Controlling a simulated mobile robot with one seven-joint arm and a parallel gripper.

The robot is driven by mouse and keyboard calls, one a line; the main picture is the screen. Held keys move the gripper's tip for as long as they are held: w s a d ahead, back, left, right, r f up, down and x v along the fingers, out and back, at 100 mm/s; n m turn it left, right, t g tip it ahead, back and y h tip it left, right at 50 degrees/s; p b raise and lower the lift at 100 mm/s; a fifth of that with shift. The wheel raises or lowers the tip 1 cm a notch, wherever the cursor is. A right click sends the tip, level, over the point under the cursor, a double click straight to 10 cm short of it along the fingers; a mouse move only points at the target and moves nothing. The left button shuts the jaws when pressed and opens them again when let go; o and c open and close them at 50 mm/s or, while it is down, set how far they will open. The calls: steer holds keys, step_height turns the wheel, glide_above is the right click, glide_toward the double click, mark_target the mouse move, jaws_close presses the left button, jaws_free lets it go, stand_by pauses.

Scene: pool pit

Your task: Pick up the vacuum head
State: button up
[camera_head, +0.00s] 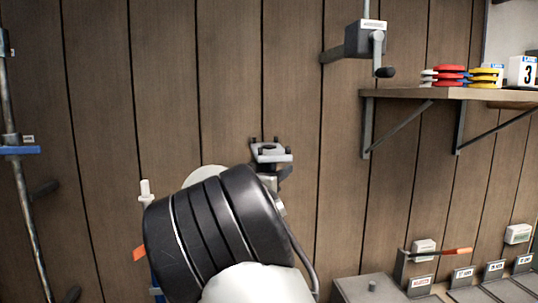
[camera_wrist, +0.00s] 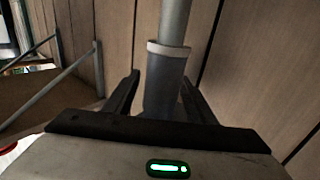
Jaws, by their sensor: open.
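My gripper (camera_head: 271,152) is in front of the plank wall in the head view, above my black-and-white arm links. In the wrist view my gripper (camera_wrist: 160,77) is open, with one dark finger on each side of a grey tube (camera_wrist: 163,85). The tube has a pale collar (camera_wrist: 168,47) and a narrower pole (camera_wrist: 174,22) beyond it. I cannot tell if the fingers touch the tube. I cannot make out the vacuum head for sure in either view; my arm hides part of the wall and whatever is below.
A shelf (camera_head: 410,94) with coloured discs (camera_head: 451,75) and number blocks (camera_head: 522,70) is at the right. A crank box (camera_head: 365,40) is high on the wall. A grey pole (camera_head: 22,190) stands at the left. A bench (camera_head: 365,287) with labelled slots is at the lower right.

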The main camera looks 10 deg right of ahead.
steer(key=shift+c, duration=0.5)
jaws_close()
step_height(320, 180, up, 10)
steer(key=p, duration=0.2)
steer(key=shift+p, duration=0.35)
steer(key=shift+r+p, duration=0.15)
steer(key=shift+p, duration=0.35)
steer(key=shift+a, duration=0.15)
